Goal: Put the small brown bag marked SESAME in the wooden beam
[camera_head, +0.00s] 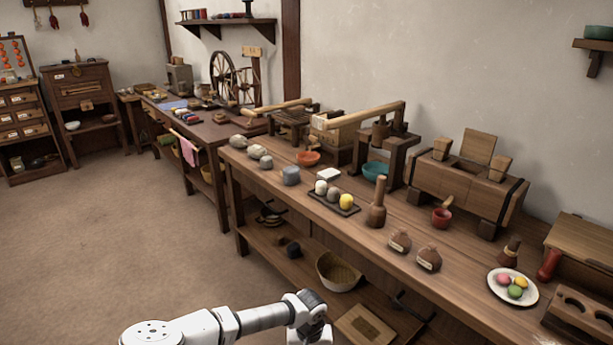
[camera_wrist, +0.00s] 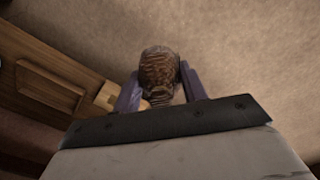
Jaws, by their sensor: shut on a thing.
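My gripper (camera_wrist: 160,72) is shut on a brown, rounded, wrinkled thing (camera_wrist: 160,66) that looks like a small bag, held between the two fingers in the wrist view. No writing on it can be read. In the head view my arm reaches in at the bottom, in front of the long bench, and the fingers and held thing cannot be made out. The wooden beam (camera_head: 455,185) lies on dark blocks at the back right of the bench, with an opening in its top and wedge-like blocks upright at both ends of it. Two small brown labelled bags (camera_head: 399,242) (camera_head: 428,259) stand near the bench's front edge; their labels are unreadable.
On the bench (camera_head: 350,225), a brown bottle-shaped thing (camera_head: 376,205), a red cup (camera_head: 441,217) and a plate (camera_head: 494,283) of coloured balls stand before or beside the beam. A teal bowl (camera_head: 375,171) is left of it. A basket (camera_head: 338,273) sits on the lower shelf. Open floor lies left.

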